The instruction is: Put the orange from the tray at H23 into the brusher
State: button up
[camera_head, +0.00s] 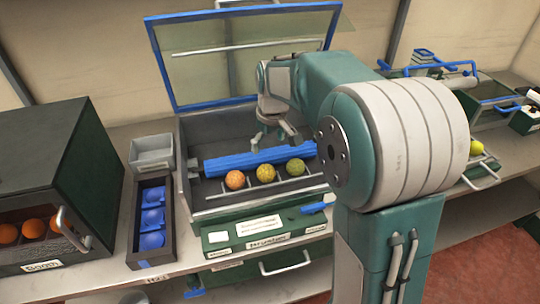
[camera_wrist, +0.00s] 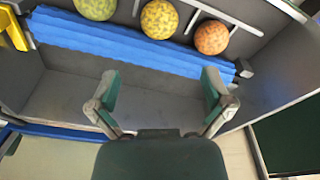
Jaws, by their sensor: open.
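The brusher (camera_head: 218,200) is a dark box with its framed glass lid raised and a blue roller (camera_head: 260,160) across its inside. An orange fruit (camera_head: 235,180) and two speckled yellow-green fruits (camera_head: 265,173) (camera_head: 295,168) lie in a row in front of the roller. The wrist view also shows the orange one (camera_wrist: 212,37). My gripper (camera_head: 274,138) is open and empty, over the bin behind the roller; its spread fingers (camera_wrist: 160,95) hold nothing. A dark tray (camera_head: 138,235) with blue cups stands left of the brusher, no fruit in it; its small label is hard to read.
A dark booth (camera_head: 60,140) with several oranges stands at far left. A small grey bin (camera_head: 152,150) sits behind the tray. The raised lid (camera_head: 155,55) stands behind my gripper. Other equipment (camera_head: 495,95) and a yellow fruit (camera_head: 476,147) are at right.

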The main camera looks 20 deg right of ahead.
jog(key=s+r+m+t, duration=0.2)
jog(key=s+r, duration=0.5)
jog(key=s, duration=0.6)
jog(key=s+f+m+t, duration=0.1)
jog(key=s+m+t, duration=0.1)
jog(key=s, duration=1.1)
jog(key=shift+s+a+m, duration=0.25)
jog(key=shift+m, duration=0.05)
